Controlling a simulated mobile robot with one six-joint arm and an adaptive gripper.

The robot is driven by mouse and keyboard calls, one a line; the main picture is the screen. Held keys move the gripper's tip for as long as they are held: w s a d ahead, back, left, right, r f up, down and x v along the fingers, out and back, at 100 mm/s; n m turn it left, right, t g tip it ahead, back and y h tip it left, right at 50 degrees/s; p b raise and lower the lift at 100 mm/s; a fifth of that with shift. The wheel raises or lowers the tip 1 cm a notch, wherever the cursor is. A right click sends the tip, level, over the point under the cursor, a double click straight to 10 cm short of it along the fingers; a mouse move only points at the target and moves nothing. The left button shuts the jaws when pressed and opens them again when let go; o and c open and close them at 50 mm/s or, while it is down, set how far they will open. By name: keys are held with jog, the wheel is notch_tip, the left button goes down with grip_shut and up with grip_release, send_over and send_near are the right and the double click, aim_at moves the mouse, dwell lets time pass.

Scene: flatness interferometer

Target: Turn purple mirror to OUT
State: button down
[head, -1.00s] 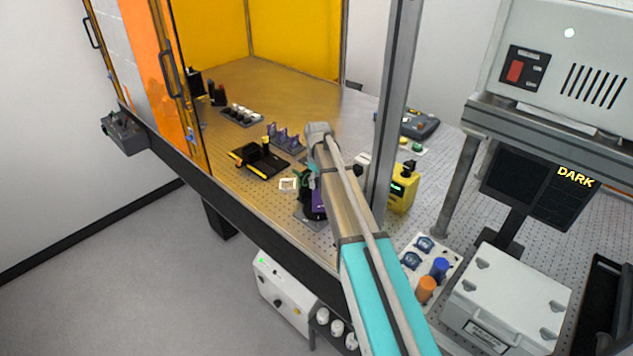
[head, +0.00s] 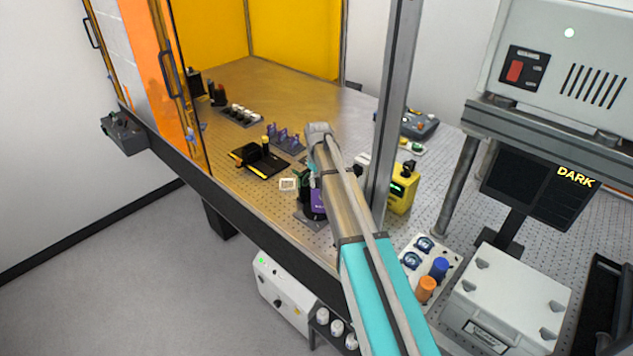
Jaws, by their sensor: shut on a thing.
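The purple mirror (head: 317,203) stands on a dark mount near the front edge of the optical table, in the middle of the head view. Its purple face with a small pale marking shows just left of my arm. My gripper (head: 309,181) is at the top of this mount, mostly hidden behind my forearm and wrist. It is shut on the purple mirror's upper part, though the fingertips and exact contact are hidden. Any position marks on the mount are too small or covered to read.
A black stage with yellow edges (head: 259,160) and purple-topped optics (head: 283,136) stand left of my arm. A yellow box (head: 403,190) and a grey post (head: 392,120) are close on the right. A monitor (head: 541,185) reads DARK.

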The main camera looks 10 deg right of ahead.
jog(key=m, duration=0.6)
jog(key=shift+s, duration=0.15)
jog(key=shift+m, duration=0.3)
jog(key=shift+c, duration=1.8)
grip_release()
